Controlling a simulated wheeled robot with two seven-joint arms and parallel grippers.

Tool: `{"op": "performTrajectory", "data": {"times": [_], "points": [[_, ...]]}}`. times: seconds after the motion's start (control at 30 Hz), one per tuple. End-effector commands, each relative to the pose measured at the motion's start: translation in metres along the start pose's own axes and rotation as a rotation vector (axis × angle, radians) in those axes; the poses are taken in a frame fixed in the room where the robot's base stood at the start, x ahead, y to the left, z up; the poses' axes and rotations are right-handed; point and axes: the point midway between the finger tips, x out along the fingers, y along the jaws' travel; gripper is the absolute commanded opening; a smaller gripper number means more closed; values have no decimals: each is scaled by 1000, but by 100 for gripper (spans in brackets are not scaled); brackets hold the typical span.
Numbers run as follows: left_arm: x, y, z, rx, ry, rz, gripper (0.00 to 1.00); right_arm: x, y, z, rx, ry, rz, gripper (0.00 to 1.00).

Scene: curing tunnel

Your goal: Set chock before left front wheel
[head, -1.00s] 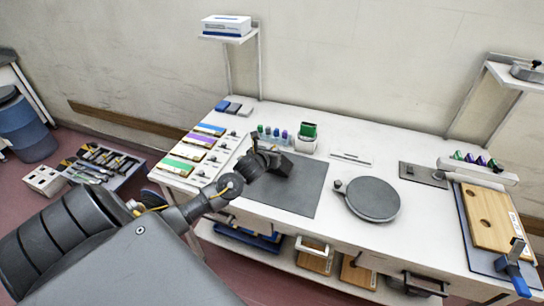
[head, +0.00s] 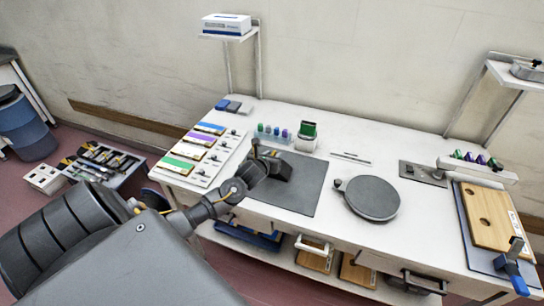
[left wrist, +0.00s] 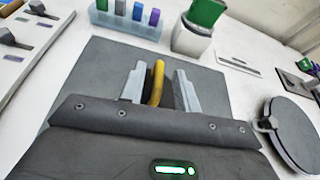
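I see no wheel and nothing I can clearly name as the chock. My left gripper (head: 270,165) is low over the dark grey mat (head: 308,190) on the white workbench. In the left wrist view, its two pale fingers (left wrist: 160,88) stand a little apart. A curved yellow piece (left wrist: 156,82) shows between them, with something dark beside it. I cannot tell whether the fingers press on it, and the palm hides its lower end. My right gripper is in neither view.
A round dark turntable (head: 372,198) lies right of the mat. Colour-marked trays (head: 190,153) are at the left. A green-topped container (head: 307,137) and a vial rack (head: 272,135) stand behind. A wooden board (head: 490,218) lies at the right end.

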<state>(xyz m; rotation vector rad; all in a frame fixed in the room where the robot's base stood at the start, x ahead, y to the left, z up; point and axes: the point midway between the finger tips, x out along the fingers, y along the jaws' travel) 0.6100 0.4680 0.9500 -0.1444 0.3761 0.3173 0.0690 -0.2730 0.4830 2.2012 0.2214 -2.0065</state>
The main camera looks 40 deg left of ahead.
Motion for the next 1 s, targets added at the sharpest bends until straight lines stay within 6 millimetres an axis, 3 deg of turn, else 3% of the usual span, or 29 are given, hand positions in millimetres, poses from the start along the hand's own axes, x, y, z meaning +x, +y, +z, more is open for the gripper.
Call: {"op": "performTrajectory", "data": {"times": [0.27, 0.7, 1.0], "points": [[-18, 0, 0, 2, -1, -1, 32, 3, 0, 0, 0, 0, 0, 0], [-100, 0, 0, 0, 0, -2, 32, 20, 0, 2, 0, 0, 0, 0], [-121, 0, 2, -1, 1, 0, 32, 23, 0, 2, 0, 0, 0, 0]]}}
